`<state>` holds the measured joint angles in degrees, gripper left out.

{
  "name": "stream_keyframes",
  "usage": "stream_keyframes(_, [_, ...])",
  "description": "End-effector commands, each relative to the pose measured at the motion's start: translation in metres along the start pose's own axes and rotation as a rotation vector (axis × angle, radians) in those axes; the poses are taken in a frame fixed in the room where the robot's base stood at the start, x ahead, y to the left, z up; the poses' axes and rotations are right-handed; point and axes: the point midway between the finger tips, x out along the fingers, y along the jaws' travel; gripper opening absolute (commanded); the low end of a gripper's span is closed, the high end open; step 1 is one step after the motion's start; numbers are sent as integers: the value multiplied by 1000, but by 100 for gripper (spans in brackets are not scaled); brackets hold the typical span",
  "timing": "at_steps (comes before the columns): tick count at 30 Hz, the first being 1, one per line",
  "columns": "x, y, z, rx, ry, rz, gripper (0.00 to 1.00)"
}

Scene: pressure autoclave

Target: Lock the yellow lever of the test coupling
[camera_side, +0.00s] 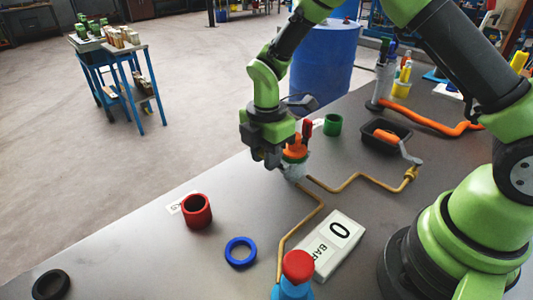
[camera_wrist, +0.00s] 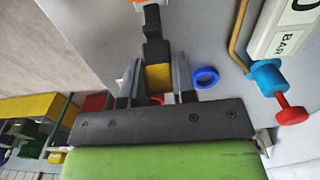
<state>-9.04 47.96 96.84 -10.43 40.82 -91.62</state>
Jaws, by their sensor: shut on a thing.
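The test coupling (camera_side: 295,166) is a pale fitting with an orange part on top, where the brass pipe ends on the bench. My gripper (camera_side: 265,158) is just left of it in the side view, low over the bench. In the wrist view my gripper (camera_wrist: 156,68) has a finger on each side of the yellow lever (camera_wrist: 158,77) and is shut on it. A dark jointed bar (camera_wrist: 152,35) runs from the yellow part towards an orange edge at the top. In the side view the yellow lever is hidden behind the gripper.
A red cup (camera_side: 197,210), a blue ring (camera_side: 240,252) and a green cup (camera_side: 333,124) are on the bench. A gauge box reading 0 BAR (camera_side: 332,244) and a blue valve with red knob (camera_side: 297,270) are near the front. A black tray (camera_side: 385,138) is to the right.

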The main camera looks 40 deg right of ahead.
Motion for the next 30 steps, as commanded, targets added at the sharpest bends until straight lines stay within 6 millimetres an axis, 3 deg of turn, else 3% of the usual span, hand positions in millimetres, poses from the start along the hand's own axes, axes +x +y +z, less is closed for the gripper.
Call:
stream_keyframes(11, [-5,0,7,5,94,0,0])
stream_keyframes(30, [-16,0,38,8,534,2,0])
